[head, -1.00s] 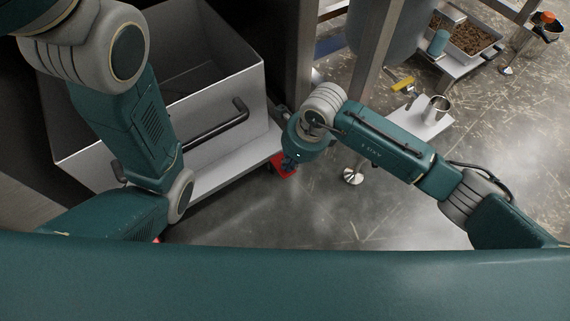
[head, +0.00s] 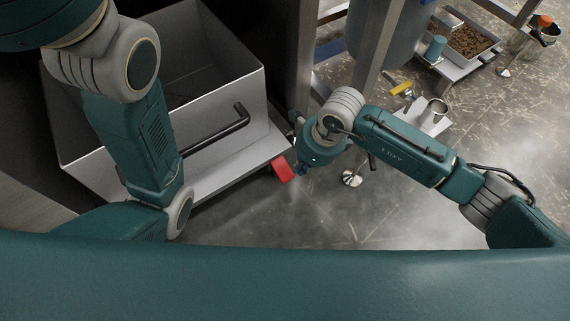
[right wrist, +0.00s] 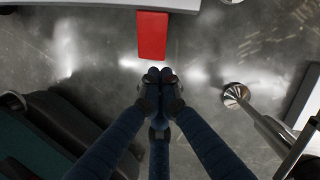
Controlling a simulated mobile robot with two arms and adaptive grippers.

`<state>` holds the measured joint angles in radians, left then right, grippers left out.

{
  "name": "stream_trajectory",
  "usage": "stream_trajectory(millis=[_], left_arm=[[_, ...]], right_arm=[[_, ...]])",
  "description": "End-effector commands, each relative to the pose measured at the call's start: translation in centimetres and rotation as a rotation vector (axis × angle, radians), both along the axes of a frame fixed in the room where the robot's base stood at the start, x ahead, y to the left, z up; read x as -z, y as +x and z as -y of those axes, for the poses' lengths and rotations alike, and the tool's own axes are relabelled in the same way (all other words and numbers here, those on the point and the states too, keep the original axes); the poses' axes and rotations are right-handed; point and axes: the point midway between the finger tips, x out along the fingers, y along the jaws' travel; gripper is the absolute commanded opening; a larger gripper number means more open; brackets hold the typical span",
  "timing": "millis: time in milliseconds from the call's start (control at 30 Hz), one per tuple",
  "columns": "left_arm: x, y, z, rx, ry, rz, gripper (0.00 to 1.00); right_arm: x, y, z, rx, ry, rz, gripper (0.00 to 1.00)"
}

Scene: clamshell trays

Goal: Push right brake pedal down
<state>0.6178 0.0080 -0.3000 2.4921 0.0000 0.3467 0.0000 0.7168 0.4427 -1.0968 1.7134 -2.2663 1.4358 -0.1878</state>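The right brake pedal (head: 282,168) is a flat red plate at the front right corner of the white cart. In the right wrist view the red pedal (right wrist: 152,36) is at the top, sticking out from the cart's edge. My right gripper (head: 301,170) points down just right of the pedal in the head view. In the right wrist view my right gripper (right wrist: 158,76) has its fingertips together with nothing between them, and a gap of floor shows between them and the pedal. My left arm crosses the cart's left side, but its gripper is out of view.
The white cart (head: 245,95) carries a deep open bin with a black handle (head: 218,130). A metal post (head: 378,45) stands behind my right arm. A round metal foot (right wrist: 235,93) is right of my gripper. Grey floor is clear in front of the cart.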

Motion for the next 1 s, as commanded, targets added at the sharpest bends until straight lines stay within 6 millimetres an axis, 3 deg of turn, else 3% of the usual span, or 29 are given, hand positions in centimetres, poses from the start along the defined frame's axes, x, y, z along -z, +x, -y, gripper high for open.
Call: stream_trajectory(millis=[300, 500, 1000], left_arm=[[0.0, 0.0, 0.0, 0.000, 0.000, 0.001, 0.00], [0.0, 0.0, 0.0, 0.000, 0.000, 0.001, 0.00], [0.0, 0.0, 0.0, 0.000, 0.000, 0.001, 0.00]], right_arm=[[-6.7, -0.4, 1.6, -0.001, 0.001, 0.006, 0.00], [-9.4, -0.7, 2.2, 0.000, 0.001, 0.005, 0.00], [-10.2, -0.8, 2.4, -0.001, 0.001, 0.001, 0.00]])
